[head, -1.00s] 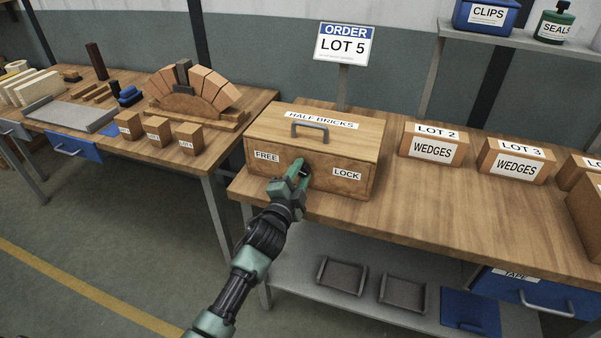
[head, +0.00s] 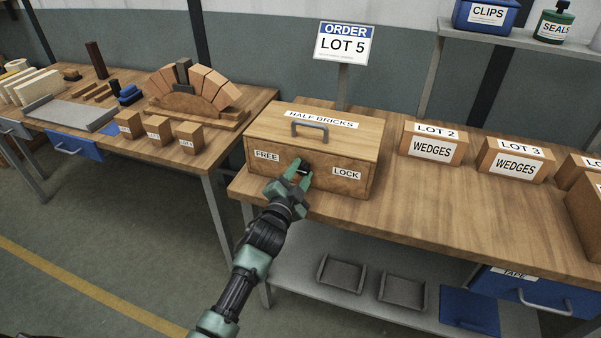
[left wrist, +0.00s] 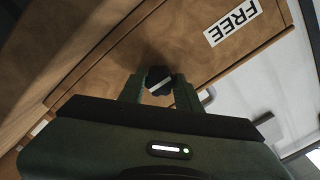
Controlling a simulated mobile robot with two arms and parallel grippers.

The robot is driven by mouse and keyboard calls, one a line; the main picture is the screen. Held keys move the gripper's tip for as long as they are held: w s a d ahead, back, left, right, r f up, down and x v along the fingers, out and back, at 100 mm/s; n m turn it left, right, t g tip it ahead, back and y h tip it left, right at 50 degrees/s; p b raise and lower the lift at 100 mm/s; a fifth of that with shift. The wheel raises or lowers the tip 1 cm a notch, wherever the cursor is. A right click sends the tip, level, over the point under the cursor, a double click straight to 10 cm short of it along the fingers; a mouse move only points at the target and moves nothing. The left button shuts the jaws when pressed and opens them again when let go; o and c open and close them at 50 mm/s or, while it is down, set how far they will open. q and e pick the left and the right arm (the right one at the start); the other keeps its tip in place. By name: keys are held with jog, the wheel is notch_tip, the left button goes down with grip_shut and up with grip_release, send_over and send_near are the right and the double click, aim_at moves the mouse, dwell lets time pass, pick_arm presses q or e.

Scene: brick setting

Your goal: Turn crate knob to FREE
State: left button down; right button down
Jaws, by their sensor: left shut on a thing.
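The wooden crate (head: 352,145) labelled HALF BRICKS stands on the bench, lid on, handle on top. Its front has a FREE label (head: 267,156) at left and a LOCK label (head: 347,174) at right. The dark knob (head: 304,169) sits between them, mostly hidden by my fingers. My left gripper (head: 301,170) is shut on the knob. In the left wrist view the knob (left wrist: 158,80) shows between both fingers with a pale line across it, and the FREE label (left wrist: 232,23) is at upper right. I cannot tell which label the knob points to. My right gripper is not in view.
LOT 2 (head: 432,150) and LOT 3 (head: 514,166) wedge boxes stand right of the crate, with bare bench between. An order sign (head: 343,43) reading LOT 5 rises behind. A second table (head: 225,118) at left holds a brick arch and small blocks.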

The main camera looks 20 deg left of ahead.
pick_arm(q)
jog(key=shift+f, duration=0.1)
jog(key=c, duration=1)
grip_release()
jog(key=s, duration=0.8)
jog(key=shift+a+b, duration=0.2)
jog(key=shift+b, duration=0.15)
jog(key=shift+w, duration=0.1)
